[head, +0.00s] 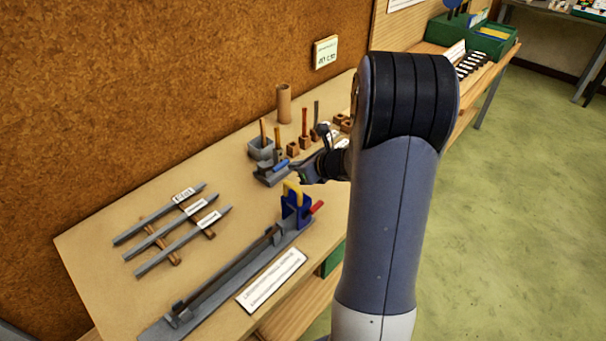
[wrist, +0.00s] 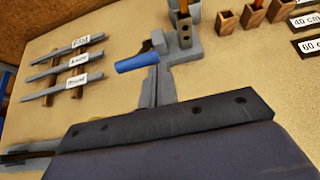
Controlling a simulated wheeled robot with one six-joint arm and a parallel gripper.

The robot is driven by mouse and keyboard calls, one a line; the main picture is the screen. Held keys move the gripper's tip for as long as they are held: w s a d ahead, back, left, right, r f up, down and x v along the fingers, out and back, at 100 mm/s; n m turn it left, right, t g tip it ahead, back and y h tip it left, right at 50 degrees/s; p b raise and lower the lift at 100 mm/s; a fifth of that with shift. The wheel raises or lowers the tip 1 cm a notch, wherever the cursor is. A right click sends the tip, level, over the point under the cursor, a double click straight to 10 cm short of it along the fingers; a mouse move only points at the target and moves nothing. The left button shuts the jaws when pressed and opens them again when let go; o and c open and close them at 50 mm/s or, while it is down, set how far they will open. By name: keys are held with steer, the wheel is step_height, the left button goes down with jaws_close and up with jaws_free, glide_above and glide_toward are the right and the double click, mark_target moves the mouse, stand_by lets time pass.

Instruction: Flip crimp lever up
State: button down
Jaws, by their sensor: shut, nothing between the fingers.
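A grey bench tool (head: 268,178) with a blue-gripped lever (head: 281,165) stands near the middle of the bench. In the wrist view the blue grip (wrist: 138,61) points left from the grey body (wrist: 180,50), sloping slightly down. I take this as the crimp lever; no label on it is readable. My gripper (head: 300,175) is shut and empty, just right of the tool in the head view. Whether it touches the tool cannot be told. A dark plate of my gripper fills the lower wrist view and hides the tool's near part.
A long grey rail (head: 225,280) with a blue clamp (head: 292,205) and red handle (head: 316,208) lies in front. Labelled grey strips (head: 160,228) rest at left. Small wooden blocks (head: 293,148) and a cylinder (head: 284,104) stand behind. Bare bench shows between the strips and tool.

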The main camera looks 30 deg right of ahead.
steer(key=w+a+r+p, duration=0.3)
steer(key=w+r, duration=0.3)
steer(key=w, duration=0.3)
steer(key=shift+a+r, duration=0.35)
steer(key=shift+r, duration=0.05)
steer(key=shift+r+p, duration=0.1)
steer(key=shift+p, duration=0.2)
